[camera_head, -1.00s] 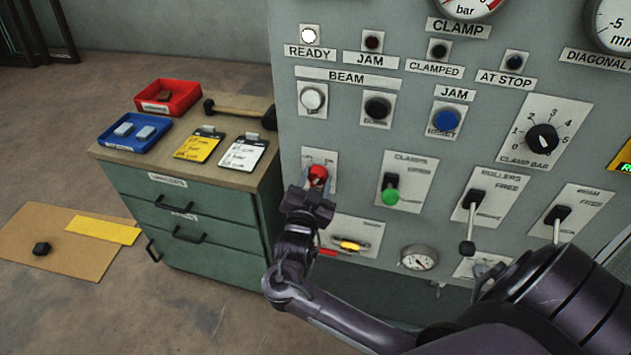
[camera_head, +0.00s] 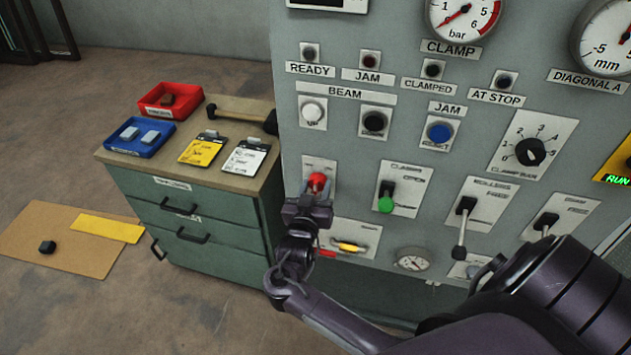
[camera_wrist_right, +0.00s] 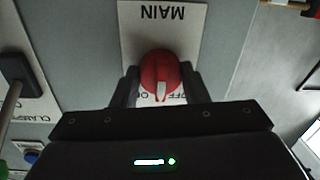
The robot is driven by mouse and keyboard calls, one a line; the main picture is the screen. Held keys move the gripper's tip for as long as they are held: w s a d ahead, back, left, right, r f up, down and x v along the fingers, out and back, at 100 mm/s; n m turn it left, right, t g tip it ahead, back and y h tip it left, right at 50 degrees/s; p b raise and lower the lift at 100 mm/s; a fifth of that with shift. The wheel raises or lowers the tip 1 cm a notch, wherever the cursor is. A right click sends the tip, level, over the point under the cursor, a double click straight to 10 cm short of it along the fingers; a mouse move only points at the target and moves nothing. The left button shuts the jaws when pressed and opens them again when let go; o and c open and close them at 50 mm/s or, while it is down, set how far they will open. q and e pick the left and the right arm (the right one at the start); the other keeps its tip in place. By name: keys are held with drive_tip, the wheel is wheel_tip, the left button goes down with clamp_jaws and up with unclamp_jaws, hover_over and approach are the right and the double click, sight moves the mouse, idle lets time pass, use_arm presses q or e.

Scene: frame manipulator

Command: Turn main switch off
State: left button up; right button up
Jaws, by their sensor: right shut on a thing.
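The main switch (camera_head: 317,182) is a red rotary knob on a pale plate at the lower left of the grey panel. In the right wrist view the red knob (camera_wrist_right: 160,72) sits between both fingers, under an upside-down MAIN label. Its white pointer mark shows near the partly covered OFF lettering. My right gripper (camera_head: 314,197) is shut on the knob, and its fingers (camera_wrist_right: 160,85) touch it from both sides. The READY lamp (camera_head: 309,53) above is dark. My left gripper is not in view.
The clamp lever with a green knob (camera_head: 386,204) and the rollers lever (camera_head: 461,230) stand to the right on the panel. A green drawer cabinet (camera_head: 190,225) with trays and clipboards is close on the left. A yellow-handled item (camera_head: 349,246) is just below right.

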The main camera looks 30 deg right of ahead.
drive_tip(key=n+p, duration=0.2)
drive_tip(key=n, duration=0.1)
drive_tip(key=shift+r, duration=0.2)
drive_tip(key=shift+f+n+p, duration=0.1)
drive_tip(key=shift+n+p, duration=0.9)
drive_tip(key=shift+n, duration=0.4)
drive_tip(key=o, duration=1)
drive_tip(key=shift+c, duration=0.2)
drive_tip(key=shift+a+f, duration=0.1)
drive_tip(key=shift+s+a, duration=0.25)
drive_tip(key=b+v, duration=0.1)
drive_tip(key=v, duration=0.6)
drive_tip(key=shift+b, duration=0.35)
